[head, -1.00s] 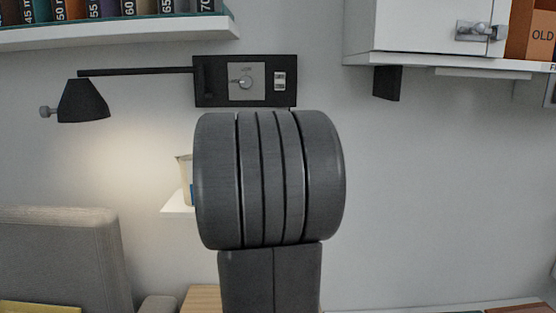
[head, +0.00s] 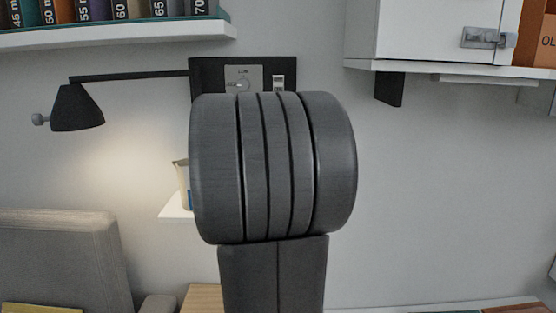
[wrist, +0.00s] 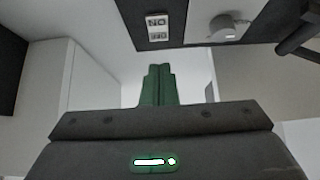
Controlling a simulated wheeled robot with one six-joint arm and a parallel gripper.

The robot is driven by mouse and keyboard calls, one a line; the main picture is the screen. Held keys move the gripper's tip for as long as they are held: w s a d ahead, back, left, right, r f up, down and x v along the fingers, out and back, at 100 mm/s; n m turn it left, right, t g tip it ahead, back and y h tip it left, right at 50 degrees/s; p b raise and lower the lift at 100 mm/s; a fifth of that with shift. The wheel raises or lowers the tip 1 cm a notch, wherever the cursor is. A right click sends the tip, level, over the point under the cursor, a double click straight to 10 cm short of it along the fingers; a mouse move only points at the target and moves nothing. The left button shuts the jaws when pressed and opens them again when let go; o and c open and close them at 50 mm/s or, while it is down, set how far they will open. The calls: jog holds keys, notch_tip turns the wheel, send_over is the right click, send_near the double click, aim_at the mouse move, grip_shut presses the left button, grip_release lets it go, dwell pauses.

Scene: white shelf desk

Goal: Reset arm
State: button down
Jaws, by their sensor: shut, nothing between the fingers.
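My gripper (wrist: 157,84) shows in the wrist view as two green fingers held together, shut and empty, beyond my dark wrist housing. The fingers touch nothing that I can see. In the head view my thick grey arm link fills the middle, and the gripper itself is hidden. Behind the arm, a black wall panel (head: 204,82) carries a dial and a switch; the arm covers its lower part. The wrist view shows the panel at the top, with the switch (wrist: 157,26) and the round dial (wrist: 222,26).
A black wall lamp (head: 77,107) reaches out left of the panel. A book shelf (head: 120,35) is at upper left, a white cabinet (head: 420,30) at upper right. A small white ledge (head: 175,208) holds a container (head: 181,180) beside my arm. A grey chair (head: 60,250) stands lower left.

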jog(key=v, duration=0.3)
